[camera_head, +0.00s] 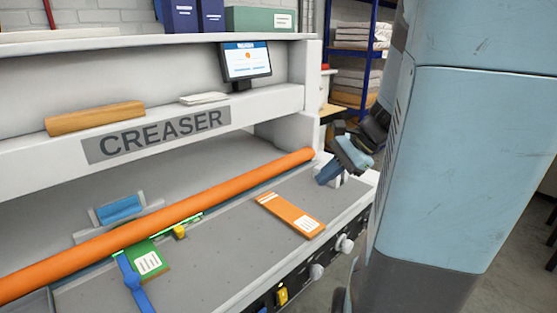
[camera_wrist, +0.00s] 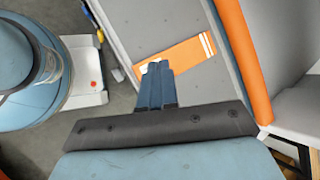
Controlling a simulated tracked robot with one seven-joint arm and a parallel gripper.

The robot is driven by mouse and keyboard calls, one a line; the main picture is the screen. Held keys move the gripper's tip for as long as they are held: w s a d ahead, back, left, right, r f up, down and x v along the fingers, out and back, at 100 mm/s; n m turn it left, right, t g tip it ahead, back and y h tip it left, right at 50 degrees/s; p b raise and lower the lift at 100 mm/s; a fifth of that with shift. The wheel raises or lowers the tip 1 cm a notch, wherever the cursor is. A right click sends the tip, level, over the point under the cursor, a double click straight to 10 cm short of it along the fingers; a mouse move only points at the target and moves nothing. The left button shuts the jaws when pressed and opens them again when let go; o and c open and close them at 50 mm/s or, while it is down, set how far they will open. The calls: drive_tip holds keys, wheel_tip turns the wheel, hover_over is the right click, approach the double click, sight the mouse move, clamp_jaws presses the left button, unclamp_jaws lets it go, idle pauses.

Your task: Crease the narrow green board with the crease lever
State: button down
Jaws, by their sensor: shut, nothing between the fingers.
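The narrow green board (camera_head: 147,258) with a white label lies on the left part of the creaser's grey bed (camera_head: 230,240), its far end under a long orange bar (camera_head: 190,212). A green lit line runs along the bar there. The bar spans the bed; I cannot tell whether it is the crease lever. My gripper (camera_head: 327,175) is shut and empty above the bed's right end, near the bar's right end. In the wrist view its blue fingers (camera_wrist: 155,68) point toward an orange board and the bar (camera_wrist: 245,60) is to the right.
An orange board (camera_head: 291,214) with a white label lies mid-bed; the wrist view also shows it (camera_wrist: 180,54). A yellow knob (camera_head: 179,231) sits by the green board. Control knobs (camera_head: 345,244) line the front edge. A monitor (camera_head: 246,61) stands above, right of a wooden block (camera_head: 95,117).

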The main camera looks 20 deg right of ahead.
drive_tip(key=s+d+f+m+t, duration=0.1)
drive_tip(key=d+f+m+t, duration=0.1)
drive_tip(key=d+m, duration=0.4)
drive_tip(key=s+d+f+m+t+h, duration=0.1)
drive_tip(key=d+f+m+t, duration=0.2)
drive_tip(key=d, duration=0.9)
drive_tip(key=s+d+f+m+t+h, duration=0.1)
drive_tip(key=d+f+m+t, duration=0.1)
drive_tip(key=d+m+t, duration=0.3)
drive_tip(key=d+m, duration=0.3)
drive_tip(key=d, duration=0.1)
drive_tip(key=shift+s+d+f+m+t, duration=0.25)
drive_tip(key=shift+f+m+t, duration=0.05)
drive_tip(key=shift+m, duration=0.1)
drive_tip(key=shift+w, duration=0.1)
